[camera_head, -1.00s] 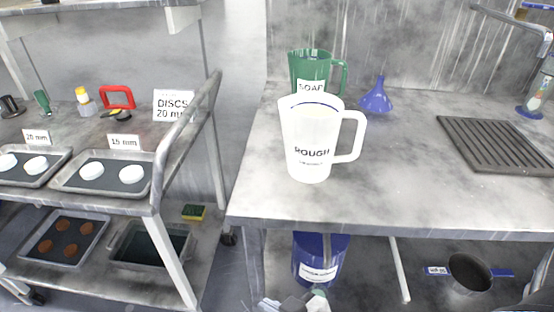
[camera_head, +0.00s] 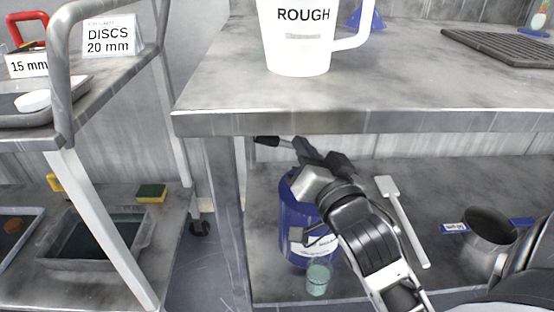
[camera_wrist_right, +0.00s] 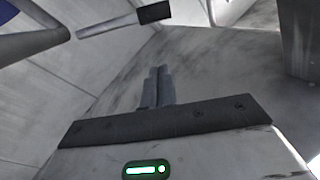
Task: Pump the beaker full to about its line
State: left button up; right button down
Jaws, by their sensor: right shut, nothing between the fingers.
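The blue drum (camera_head: 300,225) stands on the lower shelf, partly hidden behind my right arm. A grey rod with a black end (camera_head: 266,141) sticks out to the left above it; it looks like the pump's handle. The rod also shows in the right wrist view (camera_wrist_right: 115,24), beyond my fingers. A small pale green see-through beaker (camera_head: 318,280) stands in front of the drum; its line and level are too small to tell. My right gripper (camera_head: 308,152) is above the drum, its fingers shut and empty, close to the rod; contact cannot be told. My left gripper is out of view.
The worktop edge (camera_head: 370,122) runs just above my right gripper. A white ROUGH jug (camera_head: 300,45) stands on top. A pale paddle-like tool (camera_head: 405,220) and a dark-mouthed metal pot (camera_head: 487,230) are on the lower shelf to the right. A trolley (camera_head: 105,230) stands left.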

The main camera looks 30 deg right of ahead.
jog(key=r+b, duration=0.1)
send_over(288, 144)
jog(key=a, duration=0.1)
pick_arm(q)
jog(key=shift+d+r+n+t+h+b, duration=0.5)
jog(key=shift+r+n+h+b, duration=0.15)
jog(key=shift+b, duration=0.6)
pick_arm(e)
jog(key=shift+s+a+f, duration=0.2)
jog(key=shift+a+f, duration=0.4)
jog(key=shift+f, duration=0.25)
jog(key=shift+s+a+f, duration=0.2)
jog(key=shift+a+f, duration=0.4)
jog(key=shift+f, duration=0.2)
